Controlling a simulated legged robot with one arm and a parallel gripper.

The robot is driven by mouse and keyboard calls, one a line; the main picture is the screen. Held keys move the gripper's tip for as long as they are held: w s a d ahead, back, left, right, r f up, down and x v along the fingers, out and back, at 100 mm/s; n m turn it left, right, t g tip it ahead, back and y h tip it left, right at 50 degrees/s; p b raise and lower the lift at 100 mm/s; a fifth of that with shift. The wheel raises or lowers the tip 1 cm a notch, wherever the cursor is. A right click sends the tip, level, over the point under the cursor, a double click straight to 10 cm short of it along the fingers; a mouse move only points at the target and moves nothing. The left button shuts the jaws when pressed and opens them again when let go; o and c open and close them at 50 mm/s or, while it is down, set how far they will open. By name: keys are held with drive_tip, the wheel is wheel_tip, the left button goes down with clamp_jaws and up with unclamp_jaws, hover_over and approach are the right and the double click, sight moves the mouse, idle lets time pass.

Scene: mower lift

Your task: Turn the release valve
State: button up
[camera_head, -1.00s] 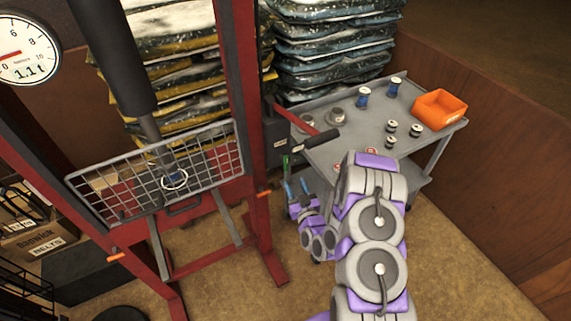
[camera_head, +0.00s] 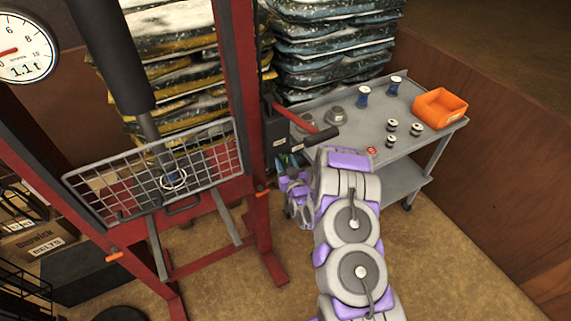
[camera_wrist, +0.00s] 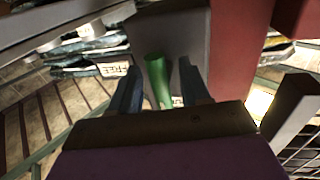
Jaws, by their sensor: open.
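The release valve shows in the wrist view as a green handle (camera_wrist: 158,82) on the underside of a grey box (camera_wrist: 178,38). In the head view the dark grey pump box (camera_head: 277,132) sits on the right post of the red press, and the valve is mostly hidden behind my fingers. My gripper (camera_head: 286,164) is open just below that box. In the wrist view my gripper (camera_wrist: 156,72) has one blue finger on each side of the green handle, with gaps visible on both sides.
A red-handled lever (camera_head: 316,138) sticks out from the pump box above my arm. A grey cart (camera_head: 350,125) with spools and an orange bin (camera_head: 440,108) stands close on the right. The press's wire guard (camera_head: 155,170) is on the left. A gauge (camera_head: 25,50) reads 1.1 t.

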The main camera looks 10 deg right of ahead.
drive_tip(key=shift+a, duration=0.1)
drive_tip(key=shift+a, duration=0.1)
drive_tip(key=shift+c, duration=1.1)
clamp_jaws()
